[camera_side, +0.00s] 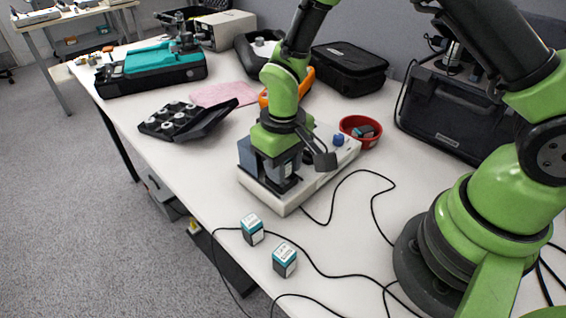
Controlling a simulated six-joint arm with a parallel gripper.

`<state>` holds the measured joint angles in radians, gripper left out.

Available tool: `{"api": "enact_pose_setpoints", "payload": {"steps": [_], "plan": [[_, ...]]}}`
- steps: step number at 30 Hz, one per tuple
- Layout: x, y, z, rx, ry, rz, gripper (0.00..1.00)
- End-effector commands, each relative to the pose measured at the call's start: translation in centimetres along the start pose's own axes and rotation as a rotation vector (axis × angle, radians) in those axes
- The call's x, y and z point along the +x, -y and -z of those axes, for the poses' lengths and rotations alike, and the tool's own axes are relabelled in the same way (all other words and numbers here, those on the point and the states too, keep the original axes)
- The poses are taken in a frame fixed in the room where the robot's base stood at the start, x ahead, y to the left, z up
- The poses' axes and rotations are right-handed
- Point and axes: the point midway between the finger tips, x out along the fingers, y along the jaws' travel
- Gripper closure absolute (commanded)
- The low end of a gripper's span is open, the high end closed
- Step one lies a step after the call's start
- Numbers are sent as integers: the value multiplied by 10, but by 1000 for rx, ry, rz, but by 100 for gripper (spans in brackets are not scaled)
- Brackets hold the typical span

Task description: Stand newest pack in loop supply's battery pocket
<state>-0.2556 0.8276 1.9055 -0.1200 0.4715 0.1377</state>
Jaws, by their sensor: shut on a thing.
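The loop supply (325,181) is a low pale box with a blue knob, standing on the white table. My gripper (284,180) points down over its left end, where a dark blue-grey block stands, seemingly the battery pocket (248,157). My gripper is shut on what seems to be a battery pack, mostly hidden by the fingers. I cannot tell how deep it sits in the pocket. Two dark packs with teal and white tops stand at the front edge: one pack (252,230) and another pack (285,261). Their dates are not readable.
A red bowl (349,124) with a dark pack-like item inside stands behind the supply. An open black case (190,119) with round pieces lies to the left. Black cables (375,205) cross the table at the right and front. A black pouch (347,69) is at the back.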

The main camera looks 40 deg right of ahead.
Motion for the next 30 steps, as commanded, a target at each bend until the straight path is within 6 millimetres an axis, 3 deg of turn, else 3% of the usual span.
{"api": "enact_pose_setpoints", "payload": {"steps": [14,15,18,19,24,25,27,30], "plan": [[7,0,0,0,1,0,95],[7,0,0,0,1,0,68],[7,0,0,0,0,0,45],[7,0,0,0,0,0,41],[7,0,0,0,0,0,41],[7,0,0,0,1,0,38],[7,0,0,0,1,0,22],[7,0,0,0,0,0,19]]}}
